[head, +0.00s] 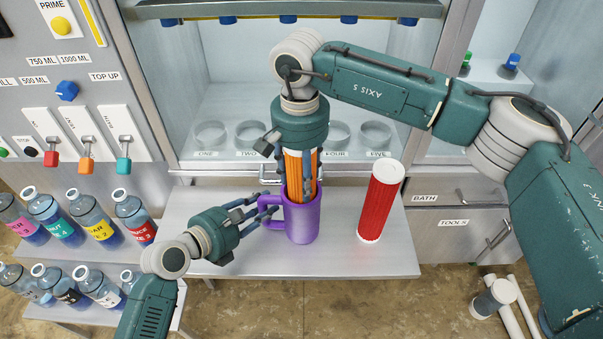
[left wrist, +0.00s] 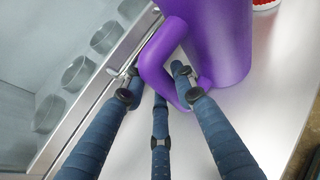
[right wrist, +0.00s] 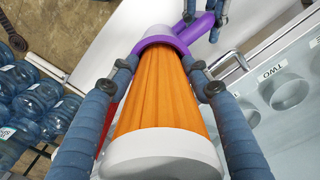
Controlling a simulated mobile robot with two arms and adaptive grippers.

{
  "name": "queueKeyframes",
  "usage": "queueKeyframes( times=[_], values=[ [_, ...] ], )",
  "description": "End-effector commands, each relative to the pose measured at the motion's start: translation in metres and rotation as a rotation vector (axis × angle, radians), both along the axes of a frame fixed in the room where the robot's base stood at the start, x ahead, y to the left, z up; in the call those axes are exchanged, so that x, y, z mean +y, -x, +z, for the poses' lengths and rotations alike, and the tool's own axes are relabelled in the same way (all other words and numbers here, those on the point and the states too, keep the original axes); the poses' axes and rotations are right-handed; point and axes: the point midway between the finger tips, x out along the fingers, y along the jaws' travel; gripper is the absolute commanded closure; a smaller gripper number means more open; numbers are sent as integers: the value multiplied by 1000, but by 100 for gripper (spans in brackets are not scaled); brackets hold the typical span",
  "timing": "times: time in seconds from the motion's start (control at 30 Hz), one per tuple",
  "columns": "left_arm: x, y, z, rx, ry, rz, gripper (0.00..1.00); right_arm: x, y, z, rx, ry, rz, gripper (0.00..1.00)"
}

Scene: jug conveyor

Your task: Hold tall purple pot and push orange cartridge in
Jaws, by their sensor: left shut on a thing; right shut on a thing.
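The tall purple pot (head: 303,222) stands upright on the metal table, its handle to the left; it also shows in the left wrist view (left wrist: 218,45). My left gripper (head: 262,208) is shut on the pot's handle (left wrist: 158,65), with fingers on both sides of it. The orange cartridge (head: 293,168) is upright with its lower end inside the pot's mouth. My right gripper (head: 293,182) is above the pot, shut around the cartridge, whose ribbed orange side and white end cap show in the right wrist view (right wrist: 162,95). The cartridge's lower end is hidden inside the pot.
A red cartridge (head: 380,205) with a white cap stands on the table (head: 190,222) right of the pot. Behind is a cabinet with numbered round holders (head: 250,133). Several labelled bottles (head: 92,218) stand at the left.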

Motion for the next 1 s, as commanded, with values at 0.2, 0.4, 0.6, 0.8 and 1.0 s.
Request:
queueKeyframes(
  times=[0.2, 0.4, 0.6, 0.8, 1.0],
  values=[
    [-4, 4, -7, 14, -3, -11, 100, 4, 1, -6, 1, -9, 5, 82],
    [-4, 4, -6, 14, -3, -11, 100, 4, 1, -10, 0, -9, 5, 82],
    [-3, 4, -7, 14, -4, -11, 100, 3, 1, -12, 0, -7, 4, 30],
    [-2, 4, -7, 14, -5, -8, 100, 1, 1, -12, 0, -3, 2, 30],
    [-1, 3, -7, 13, -7, -6, 100, 1, 0, -1, -2, -3, 1, 30]
  ],
)
